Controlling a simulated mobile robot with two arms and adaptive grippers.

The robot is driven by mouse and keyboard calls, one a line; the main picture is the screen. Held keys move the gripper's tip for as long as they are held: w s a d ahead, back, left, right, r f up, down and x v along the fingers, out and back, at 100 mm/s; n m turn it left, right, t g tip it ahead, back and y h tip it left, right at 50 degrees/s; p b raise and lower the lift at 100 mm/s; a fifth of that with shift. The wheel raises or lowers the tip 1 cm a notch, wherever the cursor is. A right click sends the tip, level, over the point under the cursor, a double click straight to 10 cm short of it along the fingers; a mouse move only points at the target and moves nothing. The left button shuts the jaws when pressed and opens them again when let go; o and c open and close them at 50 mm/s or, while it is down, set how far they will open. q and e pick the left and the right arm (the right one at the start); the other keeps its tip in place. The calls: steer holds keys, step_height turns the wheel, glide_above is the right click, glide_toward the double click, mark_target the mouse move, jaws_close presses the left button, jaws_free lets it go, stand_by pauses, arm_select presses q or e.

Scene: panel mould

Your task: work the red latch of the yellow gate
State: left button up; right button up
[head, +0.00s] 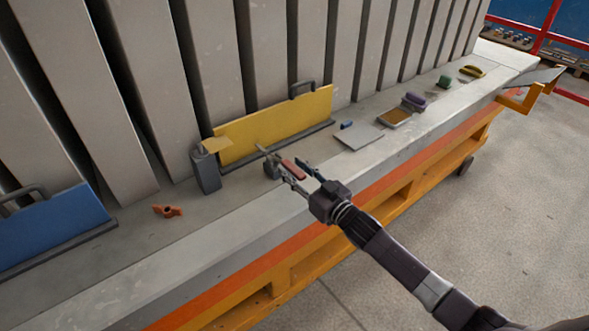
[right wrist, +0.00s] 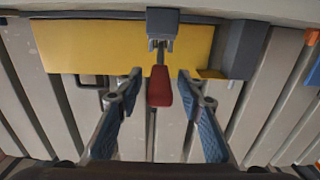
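The yellow gate (head: 280,125) is an upright panel with a dark handle on top, standing along the back of the bench. It fills the upper part of the right wrist view (right wrist: 90,48). The red latch (head: 292,169) is a red-gripped lever on a small grey block in front of the gate. In the right wrist view the red latch (right wrist: 159,88) lies between my fingers, with a gap on each side. My right gripper (head: 301,173) is open around the latch, with no visible contact. My left gripper is not in view.
A grey post (head: 205,172) with a yellow flap stands at the gate's left end. A blue panel (head: 50,228) and an orange knob (head: 167,211) are further left. A grey plate (head: 359,136), a tray (head: 396,117) and small items lie right. Ribbed grey panels rise behind.

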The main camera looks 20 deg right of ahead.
jaws_close()
stand_by(0.4)
